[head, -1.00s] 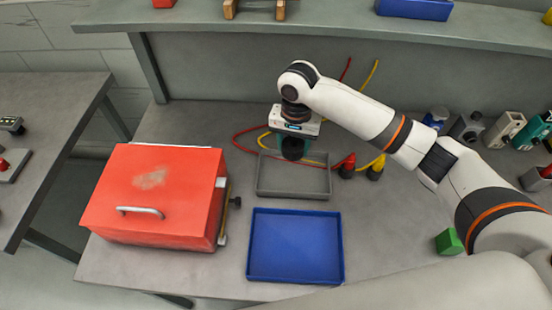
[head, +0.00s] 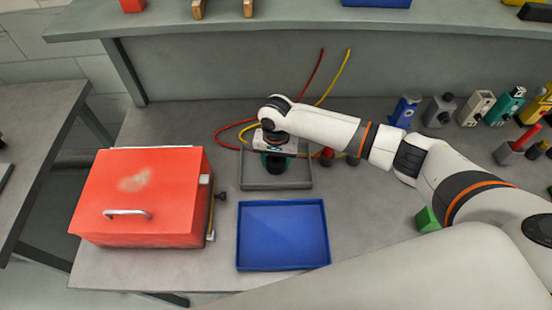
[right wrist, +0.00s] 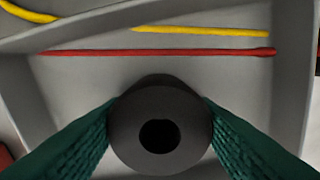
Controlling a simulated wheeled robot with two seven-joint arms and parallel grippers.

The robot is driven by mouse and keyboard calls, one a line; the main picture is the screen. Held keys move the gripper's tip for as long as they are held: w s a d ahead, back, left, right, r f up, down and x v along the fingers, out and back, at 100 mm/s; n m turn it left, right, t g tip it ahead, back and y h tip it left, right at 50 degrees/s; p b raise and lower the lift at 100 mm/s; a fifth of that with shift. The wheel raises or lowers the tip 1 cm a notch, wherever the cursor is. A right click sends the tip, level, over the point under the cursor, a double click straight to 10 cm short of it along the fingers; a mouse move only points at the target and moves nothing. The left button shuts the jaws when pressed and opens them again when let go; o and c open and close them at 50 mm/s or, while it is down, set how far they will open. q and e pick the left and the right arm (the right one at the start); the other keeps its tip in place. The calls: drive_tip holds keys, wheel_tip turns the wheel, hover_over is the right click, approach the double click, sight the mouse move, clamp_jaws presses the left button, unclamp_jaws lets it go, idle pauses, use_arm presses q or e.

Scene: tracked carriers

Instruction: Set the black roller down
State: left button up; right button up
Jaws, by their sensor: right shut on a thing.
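The black roller (right wrist: 160,100) shows end-on in the right wrist view, a dark cylinder with a round hole. My right gripper (right wrist: 160,130) is shut on it, with a green finger on each side. In the head view the right gripper (head: 275,162) is over the grey tray (head: 275,183), low, and the roller there is mostly hidden below the hand. I cannot tell whether the roller touches the tray floor. My left gripper is not in view.
An empty blue tray (head: 283,235) lies in front of the grey tray. A red box (head: 140,198) with a handle stands at left. Red and yellow cables (head: 228,128) run behind the grey tray. Several small devices (head: 478,107) stand at right, and a green block (head: 428,219) lies nearer.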

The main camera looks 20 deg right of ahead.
drive_tip(key=shift+f, duration=0.15)
drive_tip(key=o, duration=1)
wheel_tip(320, 180, up, 12)
drive_tip(key=b, duration=0.1)
drive_tip(key=shift+r, duration=0.25)
drive_tip(key=shift+f, duration=0.1)
